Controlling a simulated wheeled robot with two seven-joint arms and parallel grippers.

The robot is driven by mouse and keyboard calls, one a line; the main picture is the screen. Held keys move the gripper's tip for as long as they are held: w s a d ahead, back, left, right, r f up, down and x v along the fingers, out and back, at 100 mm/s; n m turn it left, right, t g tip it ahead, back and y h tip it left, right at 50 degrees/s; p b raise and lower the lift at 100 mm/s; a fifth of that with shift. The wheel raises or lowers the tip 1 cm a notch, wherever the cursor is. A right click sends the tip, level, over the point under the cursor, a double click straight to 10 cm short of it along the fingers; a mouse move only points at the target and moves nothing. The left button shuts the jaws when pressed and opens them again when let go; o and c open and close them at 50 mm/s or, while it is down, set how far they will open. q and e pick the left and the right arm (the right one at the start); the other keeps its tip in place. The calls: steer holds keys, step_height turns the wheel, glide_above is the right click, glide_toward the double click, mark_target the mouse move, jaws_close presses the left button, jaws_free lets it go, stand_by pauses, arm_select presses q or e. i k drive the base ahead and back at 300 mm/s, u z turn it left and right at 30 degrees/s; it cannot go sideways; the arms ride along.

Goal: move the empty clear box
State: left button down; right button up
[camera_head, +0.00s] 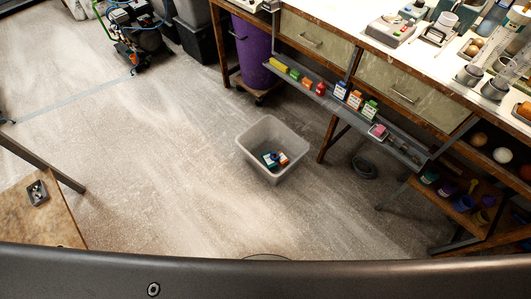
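A pale, see-through, open-topped box (258,131) stands upright on the concrete floor, near the middle of the head view. It is not empty: a few small items (275,160) in blue, white, orange and green lie on its bottom. A much smaller clear tray (378,132) with something pink in it sits on the narrow grey shelf to the right. I see no clear box that is plainly empty. Neither of my grippers is in view.
The workbench (385,75) runs along the right, with a purple bin (253,50) under its left end and shelves of jars and balls lower right. A wooden table (35,215) stands at left. Floor (160,150) left of the box is clear. A dark round object (364,168) lies right of it.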

mark_target(267, 134)
steer(key=u, duration=1.5)
steer(key=i, duration=2.65)
steer(key=z, duration=3.1)
